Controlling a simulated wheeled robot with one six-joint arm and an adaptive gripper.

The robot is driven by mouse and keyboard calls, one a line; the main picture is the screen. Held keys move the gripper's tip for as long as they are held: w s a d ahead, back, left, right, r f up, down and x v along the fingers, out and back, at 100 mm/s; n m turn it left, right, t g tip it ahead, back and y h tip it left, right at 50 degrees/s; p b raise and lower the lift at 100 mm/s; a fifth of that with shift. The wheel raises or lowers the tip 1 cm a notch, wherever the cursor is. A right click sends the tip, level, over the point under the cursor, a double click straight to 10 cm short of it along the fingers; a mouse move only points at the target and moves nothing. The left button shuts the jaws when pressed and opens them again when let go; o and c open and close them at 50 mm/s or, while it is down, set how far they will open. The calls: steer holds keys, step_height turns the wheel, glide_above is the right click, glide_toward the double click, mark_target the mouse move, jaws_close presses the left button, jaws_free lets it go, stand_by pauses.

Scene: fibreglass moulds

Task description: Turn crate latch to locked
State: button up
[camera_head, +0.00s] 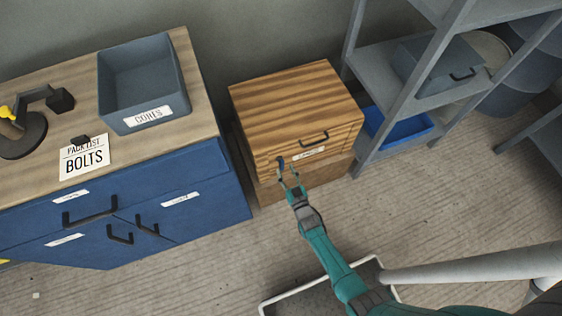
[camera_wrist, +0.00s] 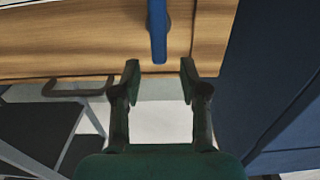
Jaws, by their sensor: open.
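The wooden crate (camera_head: 290,108) stands on the floor between the blue cabinet and the grey shelf. Its latch (camera_head: 281,162) is a small blue lever on the front face, left of the black handle. In the wrist view the latch (camera_wrist: 158,32) runs straight up and down the picture, its lower tip close to the gap between my fingertips. My gripper (camera_head: 290,177) is open and empty just in front of the latch. In the wrist view my gripper (camera_wrist: 160,72) has one finger on each side of the latch's line, with no contact visible. The lock markings cannot be made out.
The blue cabinet (camera_head: 190,203) stands close on the crate's left and carries a grey bin (camera_head: 125,113). The grey shelf (camera_head: 393,110) stands on the right with a blue tray (camera_head: 410,130) low down. The crate's black handle (camera_head: 314,138) sticks out.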

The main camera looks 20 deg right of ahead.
mark_target(283, 164)
steer(key=shift+w, duration=2.5)
jaws_close()
